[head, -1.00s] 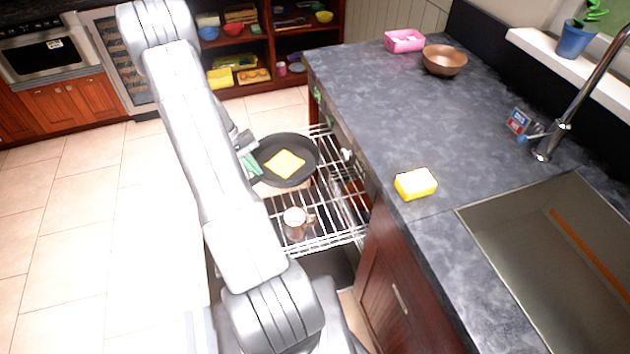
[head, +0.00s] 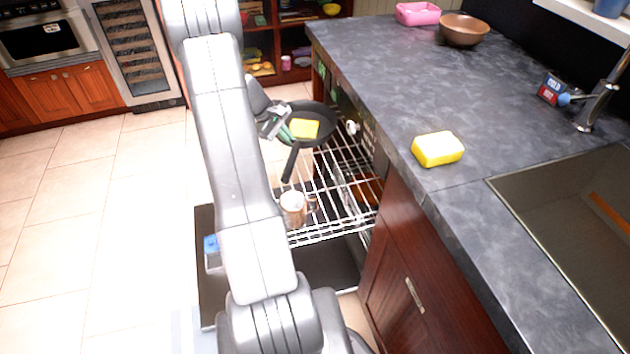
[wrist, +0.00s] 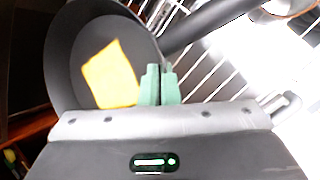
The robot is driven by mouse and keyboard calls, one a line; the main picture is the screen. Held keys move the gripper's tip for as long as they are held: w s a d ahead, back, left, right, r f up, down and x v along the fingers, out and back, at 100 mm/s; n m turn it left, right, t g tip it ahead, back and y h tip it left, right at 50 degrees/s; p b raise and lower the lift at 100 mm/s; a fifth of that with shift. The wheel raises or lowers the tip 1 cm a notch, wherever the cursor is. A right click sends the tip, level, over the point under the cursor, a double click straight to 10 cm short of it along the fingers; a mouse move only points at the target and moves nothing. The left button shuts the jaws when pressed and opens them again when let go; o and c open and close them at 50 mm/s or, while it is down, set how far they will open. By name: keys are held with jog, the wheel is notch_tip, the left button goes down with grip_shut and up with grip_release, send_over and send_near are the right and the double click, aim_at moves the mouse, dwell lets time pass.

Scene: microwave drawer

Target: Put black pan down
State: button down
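The black pan (head: 322,116) is over the far end of a wire rack (head: 335,190) pulled out beside the counter. A yellow square piece (head: 304,128) lies in the pan and also shows in the wrist view (wrist: 110,76). The pan's handle (head: 291,163) points toward the front of the rack. My gripper (head: 284,130) is at the pan's left side. In the wrist view my green fingertips (wrist: 160,84) are close together at the pan's rim (wrist: 72,20), beside the handle's base. They look shut on the rim. Whether the pan touches the rack is unclear.
A mug (head: 293,208) stands on the near part of the rack. A counter (head: 400,90) rises along the right, with a yellow sponge (head: 438,149), brown bowl (head: 464,30) and sink (head: 560,215). Tiled floor (head: 100,200) lies open on the left.

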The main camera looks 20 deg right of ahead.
aim_at(313, 136)
jog(key=d+f+n+b, duration=0.1)
jog(key=d+b, duration=0.1)
jog(key=w+d+f+n+t+b, duration=0.1)
jog(key=d+b, duration=0.1)
jog(key=b, duration=0.1)
jog(key=w+d+f+n+t+b, duration=0.1)
jog(key=d+f+b, duration=0.1)
jog(key=d+b, duration=0.1)
jog(key=shift+w+n, duration=0.25)
jog(key=shift+n, duration=0.15)
jog(key=shift+w+d+f+n+t+b, duration=0.1)
jog(key=shift+w+d+n+t+b, duration=0.15)
jog(key=shift+d+n+b, duration=0.45)
notch_tip(313, 136, down, 10)
jog(key=b, duration=0.4)
jog(key=shift+d, duration=0.15)
jog(key=c, duration=2)
grip_release()
jog(key=shift+s+f, duration=0.1)
jog(key=o, duration=0.3)
jog(key=p+v, duration=0.3)
jog(key=v, duration=0.9)
jog(key=shift+d+r, duration=0.1)
jog(key=shift+r, duration=0.15)
